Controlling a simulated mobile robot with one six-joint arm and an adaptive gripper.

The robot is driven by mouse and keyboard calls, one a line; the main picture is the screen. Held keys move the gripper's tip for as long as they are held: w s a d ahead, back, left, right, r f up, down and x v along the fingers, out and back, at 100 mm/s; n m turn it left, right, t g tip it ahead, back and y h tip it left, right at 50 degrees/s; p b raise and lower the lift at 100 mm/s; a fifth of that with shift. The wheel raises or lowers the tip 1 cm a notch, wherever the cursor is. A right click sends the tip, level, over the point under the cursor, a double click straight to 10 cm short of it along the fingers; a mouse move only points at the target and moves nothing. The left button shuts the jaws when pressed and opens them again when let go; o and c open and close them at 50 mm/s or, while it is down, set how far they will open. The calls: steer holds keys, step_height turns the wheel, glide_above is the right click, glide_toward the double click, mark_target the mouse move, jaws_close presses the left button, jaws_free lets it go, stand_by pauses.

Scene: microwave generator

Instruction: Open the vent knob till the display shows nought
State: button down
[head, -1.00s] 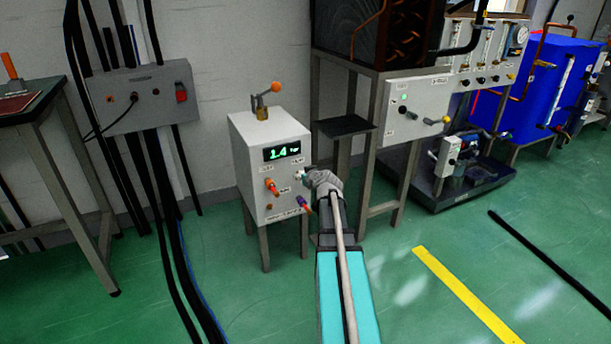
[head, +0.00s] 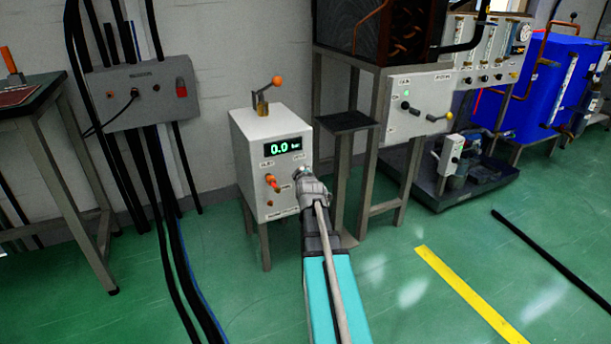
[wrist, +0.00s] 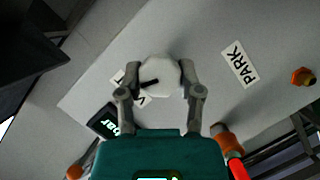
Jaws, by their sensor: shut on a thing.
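The vent knob (wrist: 160,76) is pale and rounded with a black pointer line, and sits on the grey front panel of the box (head: 250,160). My gripper (wrist: 160,82) has one finger on each side of it and is shut on it. In the head view my gripper (head: 308,182) is at the right side of the box front and hides most of the knob. The display (head: 283,148) reads 0.0 bar in green digits. It also shows in part in the wrist view (wrist: 105,122), beside the left finger.
An orange knob (head: 272,182) is on the box front, left of my gripper. A lever with an orange ball (head: 267,92) stands on the box top. A metal stand with a dark shelf (head: 345,121) is close on the right. The green floor in front is mostly clear.

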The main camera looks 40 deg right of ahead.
steer(key=shift+d+f+n+h+b, duration=0.1)
steer(key=shift+n+h+b, duration=0.3)
steer(key=shift+n, duration=0.3)
steer(key=shift+c, duration=1.5)
jaws_free()
steer(key=shift+o, duration=0.2)
steer(key=shift+w, duration=0.1)
